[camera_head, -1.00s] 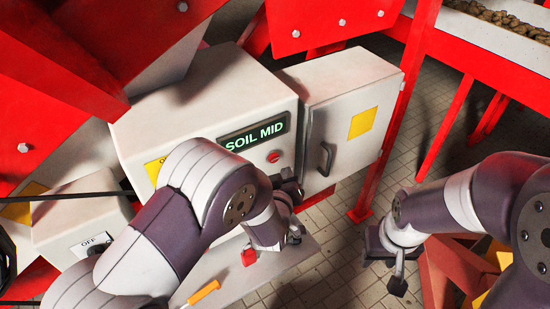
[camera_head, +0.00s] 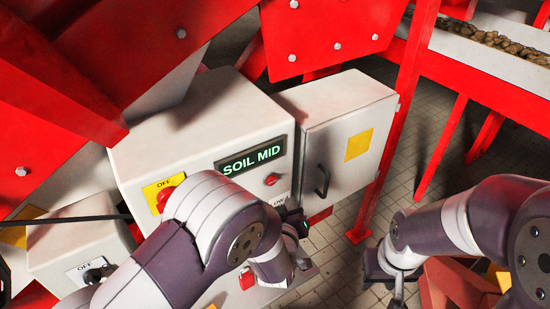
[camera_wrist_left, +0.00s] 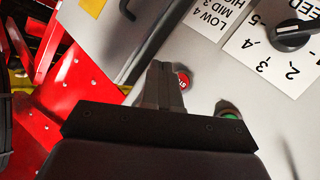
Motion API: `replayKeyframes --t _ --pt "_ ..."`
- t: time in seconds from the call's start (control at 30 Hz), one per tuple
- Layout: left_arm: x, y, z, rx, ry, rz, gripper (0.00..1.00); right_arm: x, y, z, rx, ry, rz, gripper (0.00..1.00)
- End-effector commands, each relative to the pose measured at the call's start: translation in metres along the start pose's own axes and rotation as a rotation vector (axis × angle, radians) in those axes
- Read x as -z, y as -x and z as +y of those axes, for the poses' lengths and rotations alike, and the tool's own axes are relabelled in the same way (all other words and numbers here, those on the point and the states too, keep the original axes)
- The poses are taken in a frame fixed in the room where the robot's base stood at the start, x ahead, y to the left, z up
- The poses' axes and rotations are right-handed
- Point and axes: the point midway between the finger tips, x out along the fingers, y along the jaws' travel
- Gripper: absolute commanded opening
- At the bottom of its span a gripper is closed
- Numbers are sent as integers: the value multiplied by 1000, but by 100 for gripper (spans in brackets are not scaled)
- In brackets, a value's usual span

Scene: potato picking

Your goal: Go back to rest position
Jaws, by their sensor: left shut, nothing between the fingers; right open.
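My left gripper (camera_head: 297,222) is in front of the lower right of the pale control box (camera_head: 200,120). In the left wrist view its fingers (camera_wrist_left: 160,85) are together with nothing between them. A red button (camera_wrist_left: 183,80) is just right of the fingertips in that view, and a green button (camera_wrist_left: 230,113) is partly hidden beside the gripper. My right gripper (camera_head: 384,278) hangs at the lower right, open and empty, clear of the control box. My left arm hides the lower middle of the box front.
Red frame posts (camera_head: 395,130) stand behind. A smaller switch box (camera_head: 75,250) is at lower left. Tiled floor shows between posts.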

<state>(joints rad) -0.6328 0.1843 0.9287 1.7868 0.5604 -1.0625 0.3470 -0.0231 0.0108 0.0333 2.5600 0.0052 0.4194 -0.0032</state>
Motion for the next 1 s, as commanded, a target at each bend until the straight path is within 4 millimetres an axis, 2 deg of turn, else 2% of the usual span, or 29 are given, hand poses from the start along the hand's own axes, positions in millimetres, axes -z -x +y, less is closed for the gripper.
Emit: replayKeyframes --t 0.13,0.17,0.23,0.27,0.3,0.37,0.43,0.5,0.6,0.63,0.7,0.77,1.0 --pt "-2 0 -1 4 -12 -11 0 0 0 0 0 0 0 43" --pt "-7 0 -2 10 -23 -35 0 0 0 0 0 0 0 43" --pt "-34 6 -11 32 -80 -165 0 0 0 0 0 0 0 43" --pt "-52 13 -16 44 -123 -259 0 0 0 0 0 0 0 43" --pt "-72 29 -21 51 -192 -408 0 0 1 0 0 0 0 43" --pt "-81 60 -35 74 -293 -639 0 1 5 0 0 0 0 43" --pt "-66 107 -62 116 -391 -889 0 2 12 0 0 0 0 43" --pt "-36 156 -91 165 -452 -1082 0 2 19 0 0 0 0 43" --pt "8 207 -123 239 -461 -1212 0 3 27 0 0 0 0 43" --pt "21 216 -130 262 -448 -1216 0 4 29 0 0 0 0 43" --pt "48 221 -141 304 -400 -1159 0 4 33 0 0 0 0 43" --pt "60 218 -146 326 -366 -1120 0 4 34 0 0 0 0 43" --pt "63 217 -151 343 -341 -1109 0 4 32 0 0 0 0 43"
